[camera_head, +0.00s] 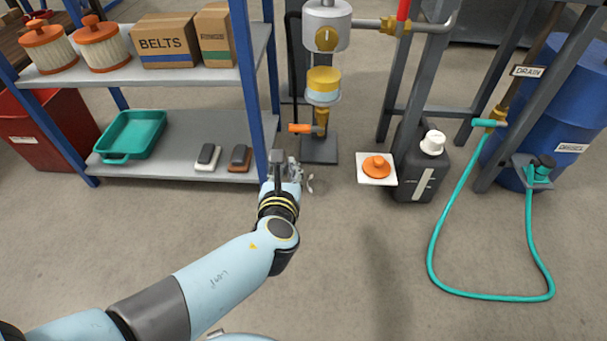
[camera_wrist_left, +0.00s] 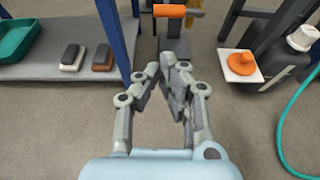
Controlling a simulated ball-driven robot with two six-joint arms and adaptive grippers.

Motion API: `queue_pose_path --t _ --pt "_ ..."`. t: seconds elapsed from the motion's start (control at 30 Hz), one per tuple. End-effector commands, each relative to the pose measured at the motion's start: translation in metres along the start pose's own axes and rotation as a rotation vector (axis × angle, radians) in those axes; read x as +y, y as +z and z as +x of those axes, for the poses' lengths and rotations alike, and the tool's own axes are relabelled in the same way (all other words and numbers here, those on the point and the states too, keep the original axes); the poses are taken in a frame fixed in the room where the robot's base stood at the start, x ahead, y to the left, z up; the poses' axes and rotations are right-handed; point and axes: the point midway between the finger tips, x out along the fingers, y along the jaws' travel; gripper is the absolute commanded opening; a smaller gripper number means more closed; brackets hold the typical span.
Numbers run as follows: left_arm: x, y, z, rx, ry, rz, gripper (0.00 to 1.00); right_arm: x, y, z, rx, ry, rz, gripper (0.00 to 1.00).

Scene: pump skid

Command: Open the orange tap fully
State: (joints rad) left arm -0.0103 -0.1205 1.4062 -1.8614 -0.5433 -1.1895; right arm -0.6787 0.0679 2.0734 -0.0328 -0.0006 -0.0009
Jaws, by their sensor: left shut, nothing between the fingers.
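The orange tap (camera_head: 300,128) is a small orange lever at the foot of a brass fitting (camera_head: 322,118), below a sight glass with yellow liquid (camera_head: 323,85). The lever lies level and points left of the fitting in the head view. In the left wrist view the orange tap (camera_wrist_left: 178,11) shows at the top, beyond the fingers. My left gripper (camera_head: 284,160) is shut and empty, below and a little left of the tap, apart from it. In the left wrist view my left gripper (camera_wrist_left: 170,65) has its fingertips together. My right gripper is not in view.
A shelf (camera_head: 180,150) with a blue post stands close to the left of my gripper. To the right are an orange cap on a white pad (camera_head: 376,180), a dark jug (camera_head: 421,170) and a teal hose (camera_head: 455,215). The floor in front is clear.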

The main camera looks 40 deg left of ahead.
Motion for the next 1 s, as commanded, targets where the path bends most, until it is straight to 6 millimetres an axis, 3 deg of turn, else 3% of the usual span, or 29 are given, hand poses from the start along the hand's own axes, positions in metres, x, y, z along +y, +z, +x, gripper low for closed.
queue_pose_path --t 0.03,0.2,0.3,0.77,0.93,1.0 --pt "-0.002 -0.021 0.006 0.003 0.001 0.003 0.00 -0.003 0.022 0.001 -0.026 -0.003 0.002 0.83" --pt "-0.011 -0.038 0.016 0.007 0.001 -0.013 0.00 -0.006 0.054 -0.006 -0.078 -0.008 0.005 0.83" --pt "-0.013 -0.040 0.018 0.007 0.001 -0.016 0.00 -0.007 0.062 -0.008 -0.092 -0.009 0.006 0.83" --pt "-0.013 -0.039 0.023 0.005 0.000 -0.017 0.00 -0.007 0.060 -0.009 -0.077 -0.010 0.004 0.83" --pt "-0.013 -0.041 0.045 0.005 0.000 -0.015 0.00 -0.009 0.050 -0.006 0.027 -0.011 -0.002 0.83" --pt "-0.013 -0.041 0.050 0.007 0.001 -0.016 0.00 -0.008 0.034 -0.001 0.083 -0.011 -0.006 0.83"
